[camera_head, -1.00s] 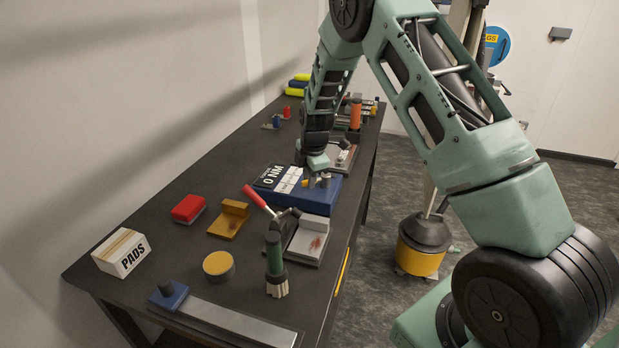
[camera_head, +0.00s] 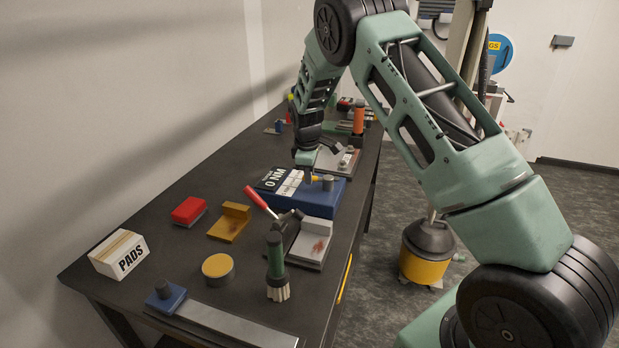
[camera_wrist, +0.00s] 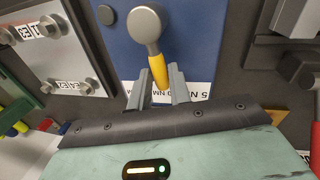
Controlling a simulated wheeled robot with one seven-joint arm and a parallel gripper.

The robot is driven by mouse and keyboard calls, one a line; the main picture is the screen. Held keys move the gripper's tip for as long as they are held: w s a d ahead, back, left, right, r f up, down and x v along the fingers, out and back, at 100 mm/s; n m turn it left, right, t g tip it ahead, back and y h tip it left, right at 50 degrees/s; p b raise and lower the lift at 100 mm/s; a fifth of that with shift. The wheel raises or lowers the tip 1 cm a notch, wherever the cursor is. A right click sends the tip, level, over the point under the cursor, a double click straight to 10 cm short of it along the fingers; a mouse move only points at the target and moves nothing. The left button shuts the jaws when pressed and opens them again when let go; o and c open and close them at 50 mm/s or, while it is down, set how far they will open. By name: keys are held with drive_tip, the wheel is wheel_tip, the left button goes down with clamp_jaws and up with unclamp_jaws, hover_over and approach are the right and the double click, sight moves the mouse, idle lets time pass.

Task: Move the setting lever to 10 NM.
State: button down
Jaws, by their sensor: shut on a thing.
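The blue setting block (camera_head: 318,201) lies on the bench and bears a black display (camera_head: 271,180) that appears to read 0 NM. It also fills the middle of the wrist view (camera_wrist: 205,40). The setting lever (camera_wrist: 157,66) has a round grey pivot and a yellow end that points down in that view. My gripper (camera_wrist: 160,84) is shut on the yellow end, one finger on each side; it also shows over the block in the head view (camera_head: 310,178). A white scale strip (camera_wrist: 197,90) with NM marks is partly hidden behind my fingers.
A grey clamp with a red handle (camera_head: 260,201) stands in front of the block. A grey plate with bolts (camera_wrist: 65,60) is close to the left in the wrist view. A brush (camera_head: 276,268), a yellow tin (camera_head: 218,269) and a PADS box (camera_head: 119,253) stand nearer.

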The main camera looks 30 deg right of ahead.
drive_tip(key=shift+w+d+m, duration=0.25)
drive_tip(key=shift+m, duration=0.45)
drive_tip(key=c, duration=1.3)
unclamp_jaws()
wheel_tip(320, 180, up, 17)
drive_tip(key=s+a+b, duration=0.2)
drive_tip(key=b, duration=0.2)
drive_tip(key=shift+a, duration=0.35)
